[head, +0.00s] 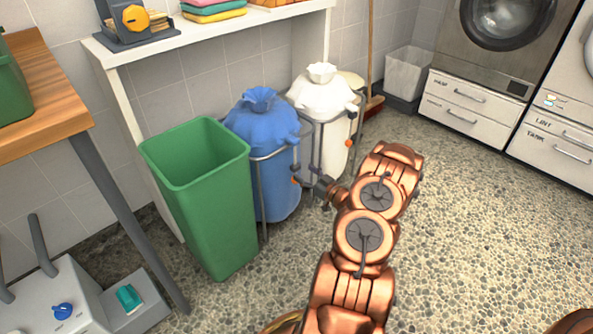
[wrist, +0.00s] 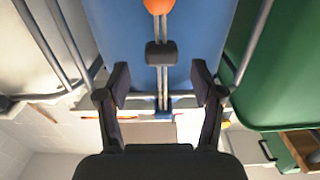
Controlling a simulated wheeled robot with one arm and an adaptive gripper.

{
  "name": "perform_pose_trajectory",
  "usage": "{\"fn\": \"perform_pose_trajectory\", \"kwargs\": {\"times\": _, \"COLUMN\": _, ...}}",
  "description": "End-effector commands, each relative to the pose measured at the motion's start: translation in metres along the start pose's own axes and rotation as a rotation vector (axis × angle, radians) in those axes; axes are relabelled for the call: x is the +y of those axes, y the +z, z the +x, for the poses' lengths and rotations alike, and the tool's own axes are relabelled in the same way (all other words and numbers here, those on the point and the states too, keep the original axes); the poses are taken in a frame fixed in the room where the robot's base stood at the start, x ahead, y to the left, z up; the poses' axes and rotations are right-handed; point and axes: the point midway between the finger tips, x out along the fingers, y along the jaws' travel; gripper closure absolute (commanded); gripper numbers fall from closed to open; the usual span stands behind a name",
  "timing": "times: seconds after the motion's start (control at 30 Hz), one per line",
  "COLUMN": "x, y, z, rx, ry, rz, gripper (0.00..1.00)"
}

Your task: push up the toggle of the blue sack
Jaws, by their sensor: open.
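The blue sack (head: 262,130) stands upright in a grey metal frame, between a green bin and a white sack. It fills the upper middle of the wrist view (wrist: 115,30), which is upside down. Its dark toggle (wrist: 161,53) sits on a double cord (wrist: 161,85) hanging in front of the cloth, with an orange bead (wrist: 158,6) at the cord's lower end. My gripper (wrist: 160,84) is open and empty, its fingers on either side of the cord and apart from it. In the head view my gripper (head: 312,186) is at the blue sack's right front; the toggle is hard to make out there.
The green bin (head: 215,215) stands left of the blue sack and the white sack (head: 318,98) stands right of it. Metal frame bars (wrist: 247,42) flank the gripper. A white shelf (head: 215,38) is behind and above. The pebbled floor (head: 470,220) is free on the right.

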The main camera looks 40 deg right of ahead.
Motion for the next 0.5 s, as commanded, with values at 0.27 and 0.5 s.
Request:
{"fn": "perform_pose_trajectory", "kwargs": {"times": 0.27, "x": -0.002, "y": 0.001, "z": 0.026, "rx": 0.000, "ry": -0.005, "rz": -0.002, "gripper": 0.33}}
{"fn": "perform_pose_trajectory", "kwargs": {"times": 0.5, "x": -0.003, "y": 0.001, "z": 0.039, "rx": 0.000, "ry": -0.005, "rz": -0.001, "gripper": 0.33}}
